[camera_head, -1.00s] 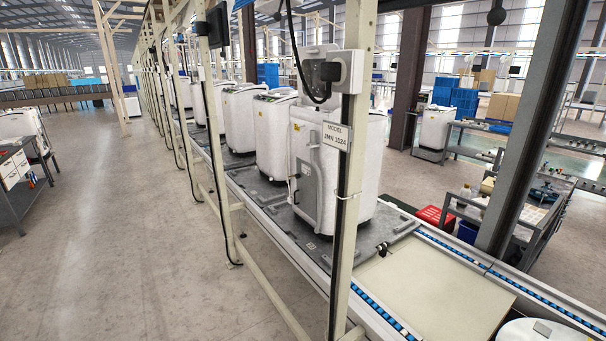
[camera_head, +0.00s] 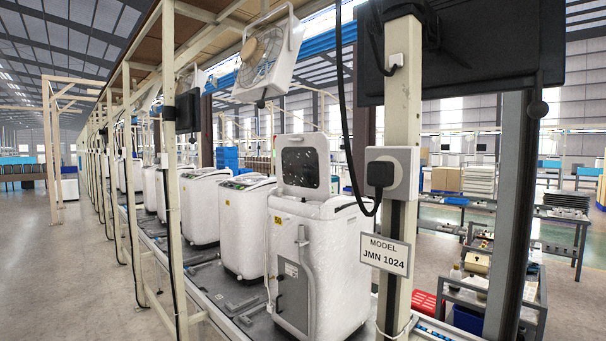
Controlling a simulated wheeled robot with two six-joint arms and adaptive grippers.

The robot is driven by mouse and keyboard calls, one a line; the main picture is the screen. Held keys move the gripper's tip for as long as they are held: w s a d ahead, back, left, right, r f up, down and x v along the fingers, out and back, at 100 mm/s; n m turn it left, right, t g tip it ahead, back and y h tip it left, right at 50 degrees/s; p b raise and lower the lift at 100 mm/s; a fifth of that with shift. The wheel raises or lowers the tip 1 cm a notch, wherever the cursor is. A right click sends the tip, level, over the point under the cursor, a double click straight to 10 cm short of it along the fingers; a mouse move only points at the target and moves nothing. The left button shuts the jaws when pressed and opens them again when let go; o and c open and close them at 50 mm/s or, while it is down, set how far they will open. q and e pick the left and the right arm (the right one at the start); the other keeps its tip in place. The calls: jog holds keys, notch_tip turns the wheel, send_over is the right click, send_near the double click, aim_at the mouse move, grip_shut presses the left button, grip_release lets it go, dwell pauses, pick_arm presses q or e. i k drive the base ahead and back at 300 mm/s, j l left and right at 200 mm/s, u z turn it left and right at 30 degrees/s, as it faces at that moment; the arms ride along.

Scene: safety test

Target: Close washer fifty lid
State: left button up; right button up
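A white top-loading washer (camera_head: 338,262) stands on the conveyor line, near the middle of the picture. Its lid (camera_head: 306,163) stands raised, with a dark window in it. A hose runs down the washer's side. More white washers (camera_head: 243,222) stand in a row behind it, and the nearest of these have their lids down. Neither of my grippers shows in the head view.
A cream post (camera_head: 403,130) with a socket box (camera_head: 390,173) and a sign reading "MODEL JMN 1024" (camera_head: 385,254) stands in front of the washer's right side. A black cable hangs beside it. A fan (camera_head: 265,58) hangs above. Open floor (camera_head: 85,275) lies left.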

aim_at(303, 160)
jog(key=j+z, duration=0.1)
jog(key=z, duration=0.9)
jog(key=j+z, duration=0.35)
jog(key=j, duration=0.25)
jog(key=j+z, duration=0.4)
jog(key=j, duration=0.2)
jog(key=j+z, duration=0.35)
jog(key=j, duration=0.3)
jog(key=k+j+z, duration=0.15)
jog(key=j+z, duration=0.2)
jog(key=j, duration=0.2)
jog(key=k+j, duration=0.15)
jog(key=j, duration=0.2)
jog(key=k+j, duration=0.1)
jog(key=j, duration=0.25)
jog(key=k+j, duration=0.15)
jog(key=j, duration=0.25)
jog(key=k+j, duration=0.1)
jog(key=j, duration=0.25)
jog(key=k+j+z, duration=0.1)
jog(key=j, duration=0.25)
jog(key=k+j, duration=0.2)
jog(key=j, duration=0.15)
